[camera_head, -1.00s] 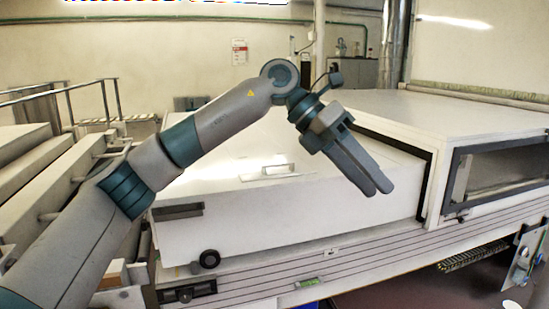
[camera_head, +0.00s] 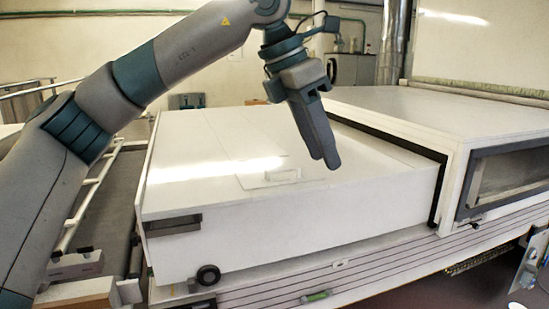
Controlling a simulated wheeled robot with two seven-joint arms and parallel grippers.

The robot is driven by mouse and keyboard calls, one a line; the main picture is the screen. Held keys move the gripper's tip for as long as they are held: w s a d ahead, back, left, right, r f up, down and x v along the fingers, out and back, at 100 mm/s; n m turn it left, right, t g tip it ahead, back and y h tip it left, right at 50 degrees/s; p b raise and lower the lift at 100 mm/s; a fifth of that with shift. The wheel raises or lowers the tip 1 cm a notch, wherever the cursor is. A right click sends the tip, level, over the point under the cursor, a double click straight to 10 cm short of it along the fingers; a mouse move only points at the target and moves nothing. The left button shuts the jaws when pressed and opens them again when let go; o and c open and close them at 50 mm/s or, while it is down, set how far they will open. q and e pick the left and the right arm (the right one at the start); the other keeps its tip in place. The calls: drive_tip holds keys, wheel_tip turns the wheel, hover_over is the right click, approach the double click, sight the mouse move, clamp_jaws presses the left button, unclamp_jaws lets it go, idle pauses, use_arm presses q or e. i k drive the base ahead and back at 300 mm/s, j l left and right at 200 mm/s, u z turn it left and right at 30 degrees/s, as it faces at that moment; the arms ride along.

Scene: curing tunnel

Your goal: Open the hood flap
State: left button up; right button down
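The white hood (camera_head: 310,225) is a low box in the middle of the head view. Its flap (camera_head: 250,178) is a thin panel in the top, lying flat and closed. My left gripper (camera_head: 325,161) points down over the hood top, just right of the handle in the picture. Its two dark fingers lie together with nothing between them. It appears apart from the handle, though its exact height above the hood is hard to tell. My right gripper is not in view.
A taller white housing (camera_head: 420,110) with a dark-framed window (camera_head: 505,178) adjoins the hood on the right. White rails (camera_head: 85,205) run along the left. A black round knob (camera_head: 208,275) sits at the hood's lower front. The hood top around the handle is clear.

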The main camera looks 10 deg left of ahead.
sight(287, 169)
drive_tip(key=i+j, duration=0.95)
